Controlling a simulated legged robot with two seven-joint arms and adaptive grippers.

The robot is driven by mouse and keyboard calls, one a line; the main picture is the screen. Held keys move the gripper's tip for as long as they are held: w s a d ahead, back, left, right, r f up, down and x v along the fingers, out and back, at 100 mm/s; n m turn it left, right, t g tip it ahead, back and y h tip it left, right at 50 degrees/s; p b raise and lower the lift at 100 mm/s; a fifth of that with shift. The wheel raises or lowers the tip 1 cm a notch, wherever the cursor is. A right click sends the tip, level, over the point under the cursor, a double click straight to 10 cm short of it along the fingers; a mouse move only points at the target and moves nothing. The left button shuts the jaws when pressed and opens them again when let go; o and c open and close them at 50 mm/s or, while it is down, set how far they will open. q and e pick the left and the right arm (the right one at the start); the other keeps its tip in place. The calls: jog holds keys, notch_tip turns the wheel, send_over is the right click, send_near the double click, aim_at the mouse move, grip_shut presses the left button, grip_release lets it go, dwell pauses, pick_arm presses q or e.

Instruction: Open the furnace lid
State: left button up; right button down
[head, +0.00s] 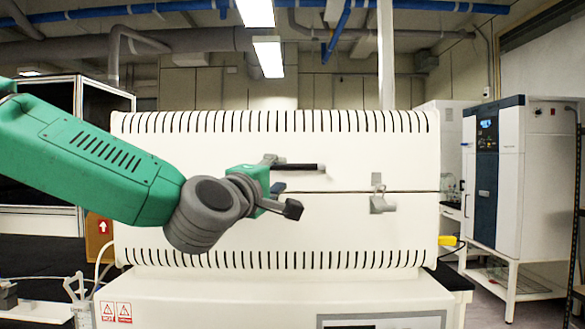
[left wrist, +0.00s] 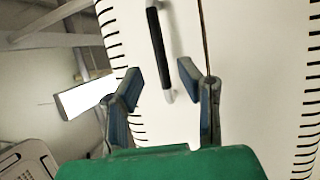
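The furnace is a wide white body with slotted vents; its upper half is the lid (head: 225,150), and a seam shows the lid down. A black bar handle (head: 298,166) is on the lid's front, left of a metal latch (head: 380,201) at the seam. My left gripper (head: 282,184) is open and empty at the handle's left end. In the left wrist view, the handle (left wrist: 157,45) appears in the gap between the open fingers of my left gripper (left wrist: 160,72); I cannot tell how far beyond the tips it is. My right gripper is not in view.
A white and dark-blue cabinet machine (head: 497,170) stands on the right. A yellow item (head: 447,240) is at the furnace's right end. The space in front of the furnace's right half looks clear.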

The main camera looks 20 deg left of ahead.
aim_at(290, 168)
pick_arm(q)
jog(key=x, duration=0.4)
jog(key=shift+s+d, duration=0.1)
jog(key=shift+d, duration=0.15)
jog(key=w, duration=0.1)
jog(key=w+a, duration=0.1)
jog(key=w, duration=0.1)
jog(key=shift+a+r+p, duration=0.15)
jog(key=shift+a+p, duration=0.1)
jog(key=shift+p, duration=0.05)
jog(key=shift+w+a, duration=0.15)
jog(key=shift+a, duration=0.2)
jog(key=shift+d, duration=0.5)
jog(key=shift+d+r, duration=0.1)
jog(key=shift+d, duration=0.35)
grip_shut()
